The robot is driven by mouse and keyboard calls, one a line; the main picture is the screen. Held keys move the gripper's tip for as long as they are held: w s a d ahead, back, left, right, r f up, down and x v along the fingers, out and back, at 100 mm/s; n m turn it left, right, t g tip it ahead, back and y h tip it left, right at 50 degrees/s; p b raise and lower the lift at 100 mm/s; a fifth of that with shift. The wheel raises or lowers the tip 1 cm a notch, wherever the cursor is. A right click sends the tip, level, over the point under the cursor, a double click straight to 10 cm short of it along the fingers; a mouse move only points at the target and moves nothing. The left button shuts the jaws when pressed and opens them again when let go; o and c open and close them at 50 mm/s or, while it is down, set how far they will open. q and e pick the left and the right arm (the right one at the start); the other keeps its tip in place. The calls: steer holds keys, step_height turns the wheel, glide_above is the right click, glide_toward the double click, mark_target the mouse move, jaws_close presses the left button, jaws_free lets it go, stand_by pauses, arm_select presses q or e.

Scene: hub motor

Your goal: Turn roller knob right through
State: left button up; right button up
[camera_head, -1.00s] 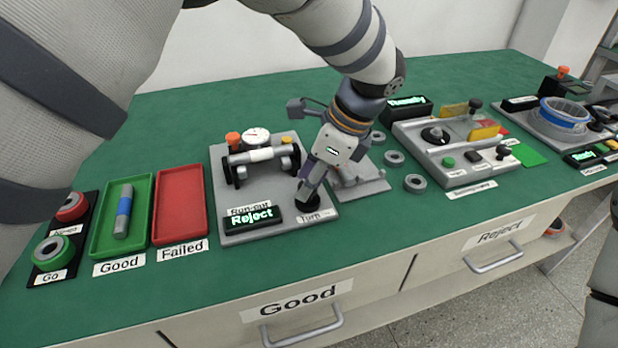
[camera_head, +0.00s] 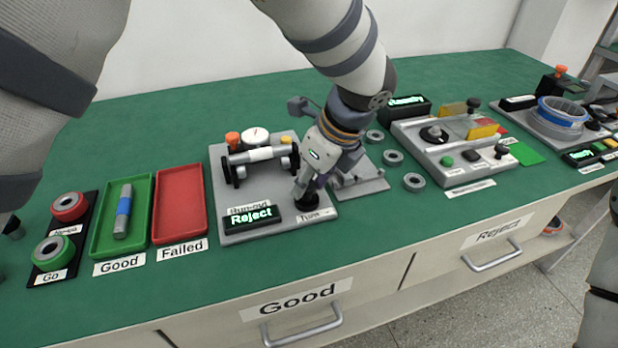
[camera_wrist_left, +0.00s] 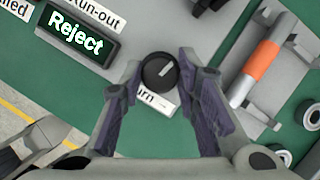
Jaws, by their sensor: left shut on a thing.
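The run-out gauge (camera_head: 218,180) stands on the bench with a grey roller (camera_head: 255,155) lying across its black supports. Its black roller knob (camera_head: 309,202), at the front right corner above a "Turn" label, is partly hidden by my left gripper (camera_head: 301,191). In the left wrist view the knob (camera_wrist_left: 159,70) shows a white pointer line slanting to the upper right, between the fingers of my left gripper (camera_wrist_left: 158,82). The left gripper is shut on the knob from above. The display (camera_head: 252,216) reads "Reject". My right gripper is out of view.
A red "Failed" tray (camera_head: 180,205) and a green "Good" tray (camera_head: 104,235) holding a blue-banded roller stand left of the gauge. Several grey rings (camera_head: 414,182) and another fixture (camera_head: 450,150) stand to the right. Drawers are below the front edge.

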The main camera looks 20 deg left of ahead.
arm_select(q)
steer(key=shift+f, duration=0.1)
steer(key=o, duration=1.1)
steer(key=shift+o, duration=0.2)
steer(key=v, duration=1.2)
